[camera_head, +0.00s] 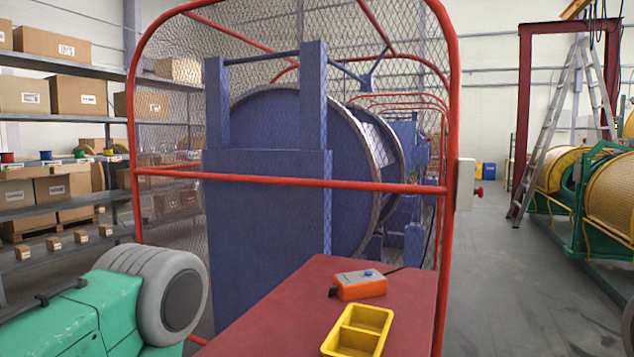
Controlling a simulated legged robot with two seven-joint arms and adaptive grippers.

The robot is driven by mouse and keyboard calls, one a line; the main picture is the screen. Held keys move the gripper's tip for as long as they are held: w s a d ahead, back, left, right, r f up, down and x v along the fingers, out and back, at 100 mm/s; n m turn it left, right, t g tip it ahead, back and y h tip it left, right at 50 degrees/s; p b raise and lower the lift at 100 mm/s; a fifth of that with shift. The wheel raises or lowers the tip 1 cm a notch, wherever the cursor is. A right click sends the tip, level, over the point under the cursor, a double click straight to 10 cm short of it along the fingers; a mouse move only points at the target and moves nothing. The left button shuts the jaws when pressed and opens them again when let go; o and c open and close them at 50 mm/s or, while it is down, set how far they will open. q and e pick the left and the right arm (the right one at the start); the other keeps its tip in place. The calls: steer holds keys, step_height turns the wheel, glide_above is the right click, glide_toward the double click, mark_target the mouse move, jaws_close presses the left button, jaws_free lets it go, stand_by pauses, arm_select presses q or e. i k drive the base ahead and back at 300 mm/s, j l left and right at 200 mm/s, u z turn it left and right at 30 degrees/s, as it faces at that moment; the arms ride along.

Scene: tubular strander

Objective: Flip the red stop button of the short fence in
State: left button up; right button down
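The red-framed mesh fence (290,181) stands in front of the blue machine. A pale grey box (465,184) is mounted on its right post. A small red button (479,191) sticks out from the right side of this box. I see it from the side, so its face and whether it is pressed in cannot be told. Neither of my grippers is in view, and nothing touches the button.
A dark red table (395,292) holds an orange control box (360,285) and a yellow tray (358,331) before the fence. Shelves with cartons stand left. A stepladder (570,125) and yellow-green machine (590,195) stand right. Grey floor (495,285) between table and machine is clear.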

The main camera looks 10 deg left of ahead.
mark_target(479, 192)
steer(key=i+l, duration=0.15)
steer(key=l, duration=0.25)
steer(key=i+l, duration=0.1)
steer(key=l, duration=0.25)
steer(key=i+l, duration=0.15)
steer(key=l, duration=0.25)
steer(key=i+l+u, duration=0.1)
steer(key=l, duration=0.3)
steer(key=i+l, duration=0.15)
steer(key=l, duration=0.25)
